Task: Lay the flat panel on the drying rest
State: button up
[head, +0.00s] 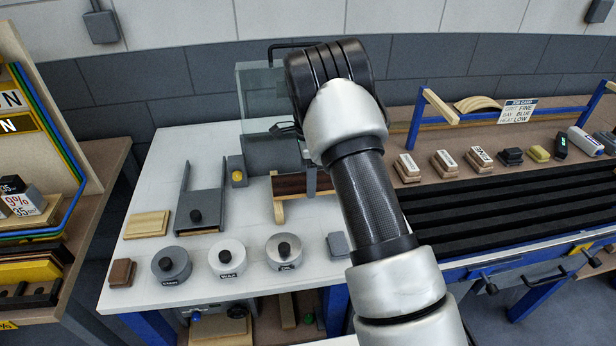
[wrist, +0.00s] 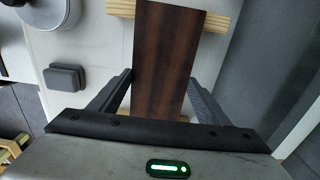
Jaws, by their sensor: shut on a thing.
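The flat panel is a dark reddish-brown striped board. It shows in the wrist view (wrist: 165,60) and, partly hidden by my arm, in the head view (head: 292,184). My gripper (wrist: 162,88) is shut on it, with one finger along each long side. The drying rest, with light wooden bars, shows in the head view (head: 278,203) and in the wrist view (wrist: 221,22). The panel lies flat over its bars; I cannot tell whether it touches them. In the head view, my arm hides the gripper's fingers and the right part of the panel.
The white table (head: 150,200) also holds a grey fixture (head: 204,180), a light wood block (head: 147,224) and three round knobbed lids, the middle one (head: 227,257) white. A glass-sided box (head: 262,95) stands behind the rest. A black-slatted bench (head: 480,205) is at right.

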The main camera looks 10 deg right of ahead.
jog(key=o, duration=1.2)
jog(key=shift+o, duration=0.2)
notch_tip(320, 180, up, 12)
jog(key=shift+b, duration=0.3)
jog(key=s+d+r+n+t+y+p, duration=0.1)
jog(key=s+d+r+n+t, duration=0.15)
jog(key=s+r+n, duration=1.1)
jog(key=s+r+n+t, duration=0.1)
jog(key=s+n, duration=0.1)
jog(key=s, duration=0.9)
jog(key=s+r+n+t+h, duration=0.1)
jog(key=s+r+n+t, duration=0.1)
jog(key=s, duration=0.9)
jog(key=shift+s+a+p, duration=0.25)
jog(key=shift+a+p, duration=0.1)
jog(key=shift+a, duration=0.1)
